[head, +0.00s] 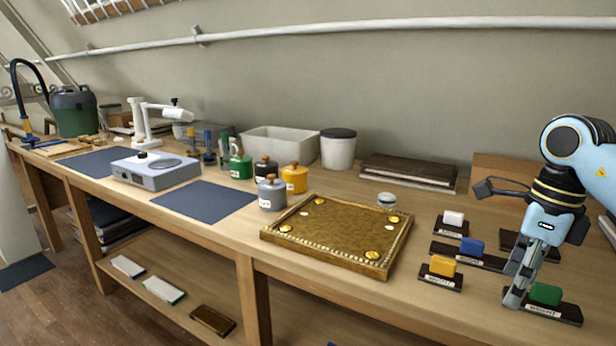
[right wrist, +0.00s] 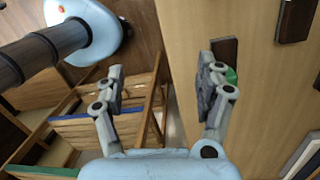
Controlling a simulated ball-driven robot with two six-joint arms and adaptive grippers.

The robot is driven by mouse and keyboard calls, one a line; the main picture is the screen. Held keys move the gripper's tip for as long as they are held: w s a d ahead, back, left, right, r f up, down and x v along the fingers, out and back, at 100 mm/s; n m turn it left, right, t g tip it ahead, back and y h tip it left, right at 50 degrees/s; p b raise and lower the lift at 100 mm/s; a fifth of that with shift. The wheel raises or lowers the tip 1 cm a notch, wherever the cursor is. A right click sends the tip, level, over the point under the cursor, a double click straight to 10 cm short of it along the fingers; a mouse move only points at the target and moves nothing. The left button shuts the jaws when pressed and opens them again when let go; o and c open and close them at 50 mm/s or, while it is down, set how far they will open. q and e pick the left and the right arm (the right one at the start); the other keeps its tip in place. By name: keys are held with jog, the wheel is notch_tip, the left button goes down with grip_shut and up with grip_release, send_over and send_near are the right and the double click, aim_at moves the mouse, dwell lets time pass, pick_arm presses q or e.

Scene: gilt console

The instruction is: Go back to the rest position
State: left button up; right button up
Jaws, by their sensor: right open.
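My right gripper (head: 517,290) points down at the right front of the long wooden bench (head: 400,310). Its fingers are spread and nothing shows between them in the right wrist view (right wrist: 160,72). A green block (head: 545,293) sits on a dark labelled stand just right of the fingers in the head view. In the right wrist view a bit of green (right wrist: 231,75) shows behind the right finger, which partly hides it. I cannot tell whether the finger touches it. My left gripper is in neither view.
White (head: 453,218), blue (head: 472,245) and yellow (head: 443,265) blocks sit on dark stands near the gripper. A gilt-edged tray (head: 340,232) lies left of them. Jars, including a grey one (head: 271,195), stand farther left. The bench's front edge runs close by.

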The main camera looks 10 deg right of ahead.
jog(key=s+a+f+m+t+y+b, duration=0.1)
jog(key=s+a+f+m+t+y, duration=0.4)
jog(key=a+f+m, duration=0.45)
jog(key=s+a+f+m+t+y+b, duration=0.1)
jog(key=s+a+f+m+t+y, duration=0.25)
jog(key=a+f+m+y, duration=0.65)
jog(key=s+d+f+m+h, duration=0.4)
jog(key=s+f+m+h, duration=0.25)
jog(key=f, duration=0.45)
jog(key=s+d+f+m+h, duration=0.4)
jog(key=s+f+m+h, duration=0.3)
jog(key=f, duration=0.4)
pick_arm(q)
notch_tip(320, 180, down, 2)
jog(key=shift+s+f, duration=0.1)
pick_arm(e)
jog(key=s+d+f+m+g+h, duration=0.1)
jog(key=s+f+m+g, duration=0.3)
jog(key=s, duration=0.5)
jog(key=s+d+f+m+g+h, duration=0.2)
jog(key=s+m, duration=0.4)
jog(key=s, duration=0.3)
notch_tip(320, 180, down, 3)
jog(key=shift+s+d+r+g+h, duration=0.2)
jog(key=shift+s+g+h, duration=0.2)
jog(key=shift+g, duration=0.45)
